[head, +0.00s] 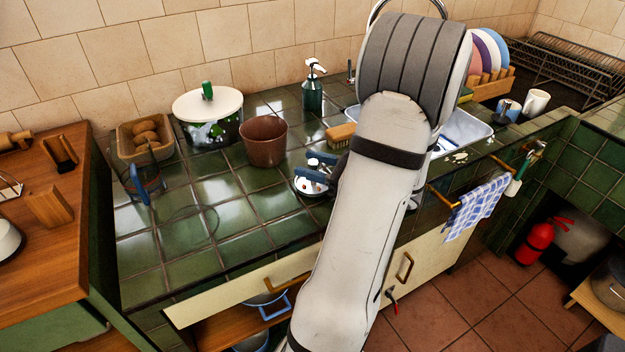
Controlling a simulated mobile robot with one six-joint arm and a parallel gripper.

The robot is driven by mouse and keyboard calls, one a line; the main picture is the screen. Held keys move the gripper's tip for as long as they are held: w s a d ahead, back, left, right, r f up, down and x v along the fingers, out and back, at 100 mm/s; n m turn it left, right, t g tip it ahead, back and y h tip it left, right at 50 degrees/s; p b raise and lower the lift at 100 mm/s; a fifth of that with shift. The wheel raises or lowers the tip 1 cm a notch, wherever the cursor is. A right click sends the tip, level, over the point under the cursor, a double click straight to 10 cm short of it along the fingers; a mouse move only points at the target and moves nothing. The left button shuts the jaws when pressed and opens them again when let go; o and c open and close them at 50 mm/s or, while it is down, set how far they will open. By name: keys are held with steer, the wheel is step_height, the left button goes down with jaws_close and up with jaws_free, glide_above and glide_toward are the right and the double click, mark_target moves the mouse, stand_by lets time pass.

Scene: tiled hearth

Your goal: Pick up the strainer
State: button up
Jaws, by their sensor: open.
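A small round silvery metal piece (307,188), which looks like the strainer, sits on the green tiled counter left of my arm. My gripper (317,167) is at this piece, with its two blue-tipped fingers apart and nothing seen between them. The fingers and my arm cover part of the piece. I cannot tell whether the fingers touch it.
A brown pot (264,143) stands close behind left, and a brush (341,135) lies behind. A clear jug (146,180) with a blue handle stands further left. The front-left counter (235,215) is mostly clear. My arm hides part of the sink (462,133).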

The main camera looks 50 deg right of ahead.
steer(key=shift+c, duration=0.6)
jaws_close()
